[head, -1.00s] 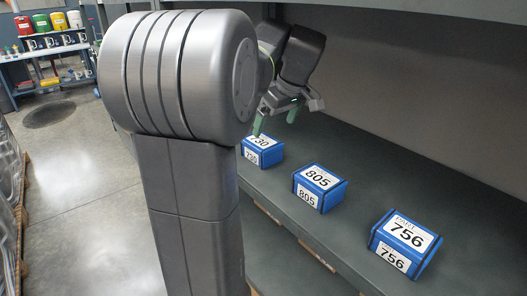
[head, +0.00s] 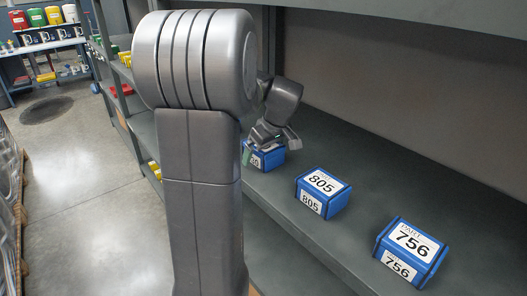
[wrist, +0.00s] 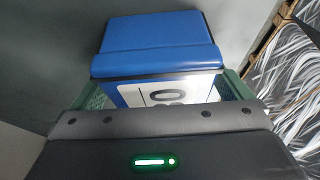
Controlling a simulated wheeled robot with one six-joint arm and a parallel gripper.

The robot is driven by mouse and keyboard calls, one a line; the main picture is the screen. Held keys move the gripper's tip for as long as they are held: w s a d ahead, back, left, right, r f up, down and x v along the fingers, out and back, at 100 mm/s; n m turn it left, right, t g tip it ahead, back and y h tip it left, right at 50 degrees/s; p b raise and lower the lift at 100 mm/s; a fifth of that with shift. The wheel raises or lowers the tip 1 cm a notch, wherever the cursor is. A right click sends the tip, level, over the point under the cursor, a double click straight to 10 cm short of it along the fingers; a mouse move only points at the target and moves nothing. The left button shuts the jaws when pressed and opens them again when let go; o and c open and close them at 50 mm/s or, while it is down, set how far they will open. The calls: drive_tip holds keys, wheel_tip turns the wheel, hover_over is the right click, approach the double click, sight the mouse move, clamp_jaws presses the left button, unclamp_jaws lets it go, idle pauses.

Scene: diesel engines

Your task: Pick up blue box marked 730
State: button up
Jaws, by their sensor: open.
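The blue box marked 730 (head: 270,160) sits on the grey shelf, partly hidden by my gripper, so only the end of its number shows. In the wrist view the box (wrist: 160,35) fills the upper middle, with part of its white label and a 0 visible. My gripper (head: 262,150) is down at the box in the head view. In the wrist view my gripper (wrist: 163,92) is open, with a green finger on each side of the labelled part. I cannot tell whether the fingers touch the box.
A blue box marked 805 (head: 323,193) and a blue box marked 756 (head: 411,252) stand on the same shelf (head: 345,165) to the right, with bare shelf between them. An upper shelf (head: 430,22) overhangs. Mugs and coloured containers stand far left.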

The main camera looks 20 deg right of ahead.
drive_tip(key=shift+f, duration=0.2)
idle(0.4)
drive_tip(key=c, duration=1.4)
